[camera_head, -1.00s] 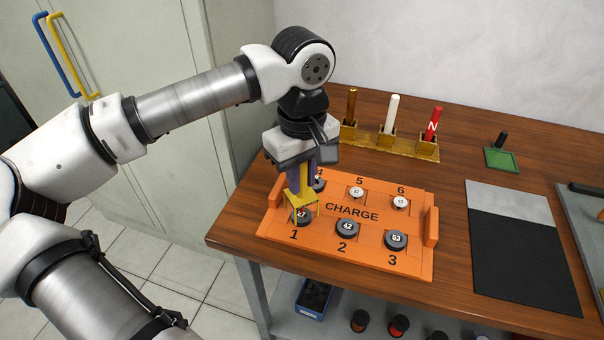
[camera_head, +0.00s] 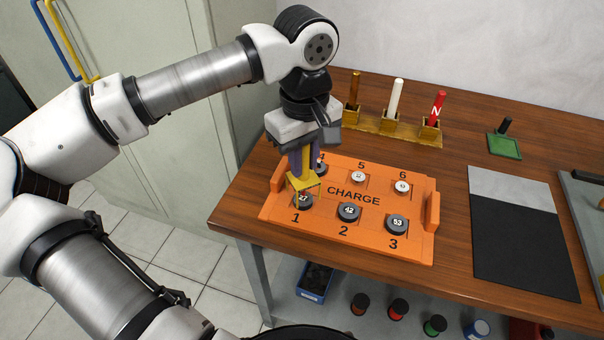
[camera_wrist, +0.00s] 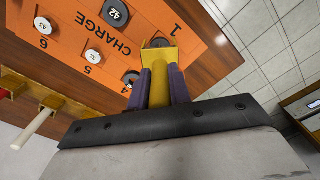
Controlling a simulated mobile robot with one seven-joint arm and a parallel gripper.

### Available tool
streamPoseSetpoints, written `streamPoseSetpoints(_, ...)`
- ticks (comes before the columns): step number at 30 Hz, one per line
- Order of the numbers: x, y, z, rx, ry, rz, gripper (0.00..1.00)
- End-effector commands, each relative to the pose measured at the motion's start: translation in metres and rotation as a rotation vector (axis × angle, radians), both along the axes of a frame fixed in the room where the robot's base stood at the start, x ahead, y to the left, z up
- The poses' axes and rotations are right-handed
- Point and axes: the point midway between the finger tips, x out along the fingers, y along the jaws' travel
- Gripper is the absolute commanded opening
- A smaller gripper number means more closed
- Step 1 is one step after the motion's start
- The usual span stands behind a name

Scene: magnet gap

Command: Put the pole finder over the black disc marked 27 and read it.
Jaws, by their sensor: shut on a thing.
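My gripper (camera_head: 303,162) is shut on the yellow pole finder (camera_head: 304,183), a post with a small open frame on legs at its lower end. The finder stands upright over the black disc marked 27 (camera_head: 303,203), at place 1 of the orange CHARGE tray (camera_head: 325,219). The frame partly hides the disc. I cannot tell whether its legs touch the tray. In the wrist view the finder (camera_wrist: 160,82) sits between my purple fingers, and the disc (camera_wrist: 160,43) shows partly behind it. No reading on the finder can be made out.
Black discs 42 (camera_head: 349,212) and 53 (camera_head: 396,224) sit at places 2 and 3. White discs (camera_head: 358,176) sit in the back row. Behind stand brass, white and red rods in a wooden rack (camera_head: 395,132). A black-and-grey mat (camera_head: 520,235) lies right.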

Motion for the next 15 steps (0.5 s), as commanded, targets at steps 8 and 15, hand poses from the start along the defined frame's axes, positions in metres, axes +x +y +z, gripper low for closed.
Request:
streamPoseSetpoints(8,0.0,0.0,0.024,0.0,-0.001,0.0,0.0)
streamPoseSetpoints(15,0.0,0.0,0.043,0.0,-0.001,0.0,0.0)
